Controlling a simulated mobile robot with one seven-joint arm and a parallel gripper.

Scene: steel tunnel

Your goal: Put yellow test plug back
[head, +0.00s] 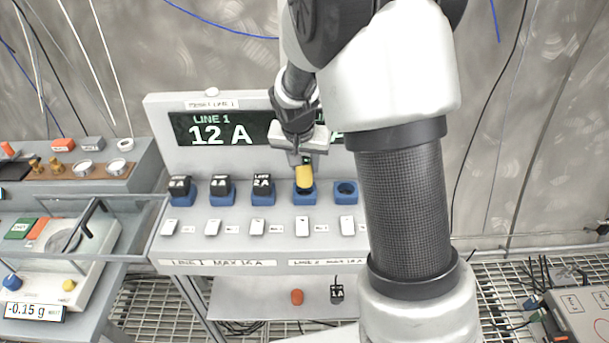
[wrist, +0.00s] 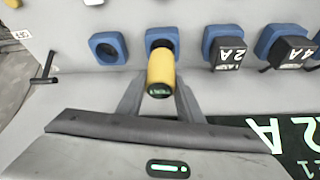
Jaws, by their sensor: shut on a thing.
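The yellow test plug (head: 304,175) is between the fingers of my gripper (head: 303,160), above the fourth blue socket (head: 304,197) on the panel. In the wrist view the yellow plug (wrist: 161,72) stands in line with the blue socket (wrist: 157,34), its lower end at the socket opening. My gripper (wrist: 160,88) is shut on the plug's sides. I cannot tell how deep the plug sits in the socket. The blue socket to its right (head: 345,192) is empty.
Three black plugs (head: 221,185) fill the sockets to the left. White switches (head: 257,227) line the front. The display (head: 220,131) reads LINE 1, 12 A. An orange plug (head: 297,297) and a black plug (head: 336,293) are on the lower shelf. A balance (head: 60,240) stands at left.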

